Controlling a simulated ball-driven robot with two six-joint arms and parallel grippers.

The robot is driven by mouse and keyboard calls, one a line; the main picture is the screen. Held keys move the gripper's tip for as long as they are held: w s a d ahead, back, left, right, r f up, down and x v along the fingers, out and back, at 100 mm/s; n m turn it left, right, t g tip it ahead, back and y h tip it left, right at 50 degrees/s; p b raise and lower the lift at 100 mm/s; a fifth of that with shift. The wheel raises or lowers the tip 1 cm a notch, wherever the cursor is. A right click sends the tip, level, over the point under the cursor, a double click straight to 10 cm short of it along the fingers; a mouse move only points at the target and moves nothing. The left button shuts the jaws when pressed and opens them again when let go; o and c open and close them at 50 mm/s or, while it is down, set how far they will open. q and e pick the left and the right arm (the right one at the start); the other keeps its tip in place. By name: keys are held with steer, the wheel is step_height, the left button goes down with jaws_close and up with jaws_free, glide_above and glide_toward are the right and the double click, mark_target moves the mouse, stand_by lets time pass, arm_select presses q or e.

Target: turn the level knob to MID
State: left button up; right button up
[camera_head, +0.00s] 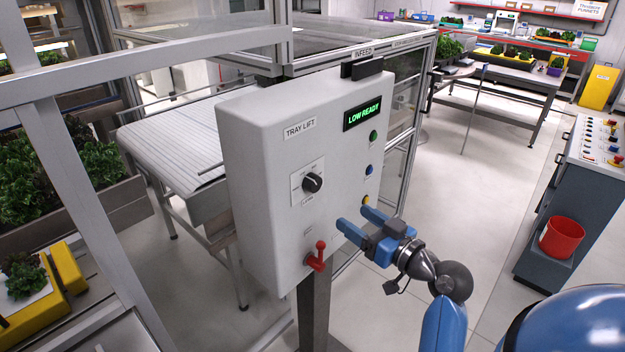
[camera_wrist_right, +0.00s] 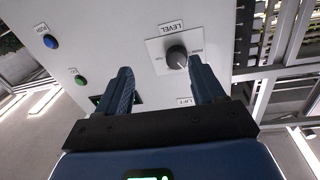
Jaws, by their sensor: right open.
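The black level knob (camera_head: 312,183) sits on a white plate on the front of the grey TRAY LIFT box (camera_head: 262,130). It also shows in the right wrist view (camera_wrist_right: 176,57), beside the tip of one finger; the plate there reads LEVEL. The box's display (camera_head: 361,114) reads LOW READY in green. My right gripper (camera_head: 354,218) is open and empty, in front of the box, to the right of and below the knob in the head view. Its two blue fingers (camera_wrist_right: 160,66) point at the panel, apart from the knob. My left gripper is not in view.
A red lever (camera_head: 317,256) sticks out below the knob. Green (camera_head: 374,135), blue (camera_head: 369,170) and yellow (camera_head: 366,200) buttons line the box's right side; the yellow one is close to my fingers. A console with a red bucket (camera_head: 562,237) stands at right. The floor between is clear.

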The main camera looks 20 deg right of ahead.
mark_target(317, 186)
steer(key=w+a+r+p, duration=0.1)
steer(key=w, duration=0.2)
steer(key=w+a+r+n+y+p, duration=0.1)
steer(key=w+a, duration=0.1)
steer(key=w, duration=0.1)
steer(key=w+a+r+n+y+p, duration=0.1)
steer(key=w+r, duration=0.1)
steer(key=w, duration=0.1)
steer(key=shift+a+g, duration=0.25)
steer(key=shift+g, duration=0.15)
steer(key=shift+c, duration=0.3)
steer(key=shift+p, duration=0.3)
steer(key=c, duration=1)
